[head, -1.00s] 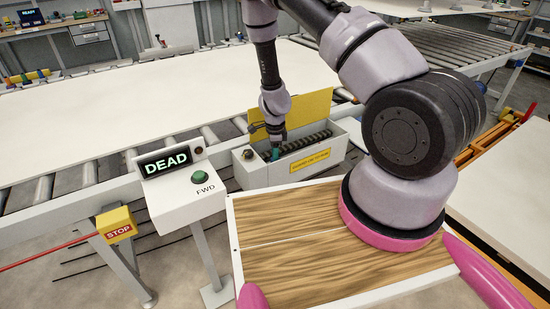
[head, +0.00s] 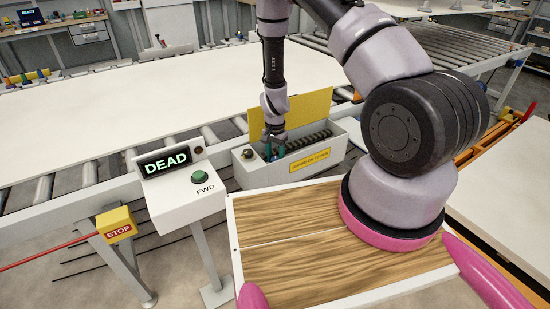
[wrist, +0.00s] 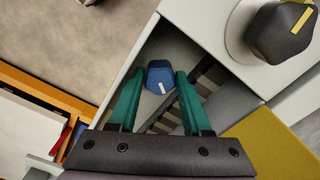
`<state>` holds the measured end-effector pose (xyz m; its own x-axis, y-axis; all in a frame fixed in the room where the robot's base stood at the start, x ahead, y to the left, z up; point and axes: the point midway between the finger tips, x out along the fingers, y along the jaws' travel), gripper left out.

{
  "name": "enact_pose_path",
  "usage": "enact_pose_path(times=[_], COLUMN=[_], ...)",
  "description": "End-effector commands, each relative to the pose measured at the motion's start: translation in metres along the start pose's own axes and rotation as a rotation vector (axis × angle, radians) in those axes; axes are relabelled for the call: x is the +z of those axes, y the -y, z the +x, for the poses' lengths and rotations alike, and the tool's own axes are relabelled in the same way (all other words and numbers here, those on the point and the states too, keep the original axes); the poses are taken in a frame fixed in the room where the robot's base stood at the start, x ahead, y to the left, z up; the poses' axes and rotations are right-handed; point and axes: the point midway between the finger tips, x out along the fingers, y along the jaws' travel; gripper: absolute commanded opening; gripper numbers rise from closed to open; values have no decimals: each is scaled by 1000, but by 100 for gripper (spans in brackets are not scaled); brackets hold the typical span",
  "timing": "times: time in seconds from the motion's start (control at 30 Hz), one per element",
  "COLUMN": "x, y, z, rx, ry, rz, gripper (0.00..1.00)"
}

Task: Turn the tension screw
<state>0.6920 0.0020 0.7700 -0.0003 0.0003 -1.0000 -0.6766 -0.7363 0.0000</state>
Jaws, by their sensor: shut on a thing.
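The tension screw appears to be the blue faceted head with a white mark (wrist: 159,80), inside the open grey box (wrist: 205,28). In the wrist view it sits between the green fingertips of my gripper (wrist: 159,73), which is shut on it. In the head view my gripper (head: 274,151) points down into the left end of the box (head: 243,171). The screw head cannot be made out there. A dark ribbed spring or shaft (head: 309,142) runs along the box beside it.
A black faceted knob with a yellow mark (wrist: 284,33) stands on the box's end; it also shows in the head view (head: 248,153). The yellow lid (head: 308,105) stands open behind. A console reading DEAD (head: 165,162) with a green FWD button (head: 199,177) is to the left.

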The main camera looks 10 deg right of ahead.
Motion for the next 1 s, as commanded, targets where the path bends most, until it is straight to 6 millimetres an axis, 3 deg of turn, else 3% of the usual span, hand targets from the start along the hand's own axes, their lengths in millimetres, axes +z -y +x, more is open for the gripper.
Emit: enact_pose_path(times=[0.5,1.0], x=[-2,-2], y=[0,0], z=[-1,-1], rx=[-1,-1], ry=[-4,-4], rz=[-372,-464], gripper=[0,0])
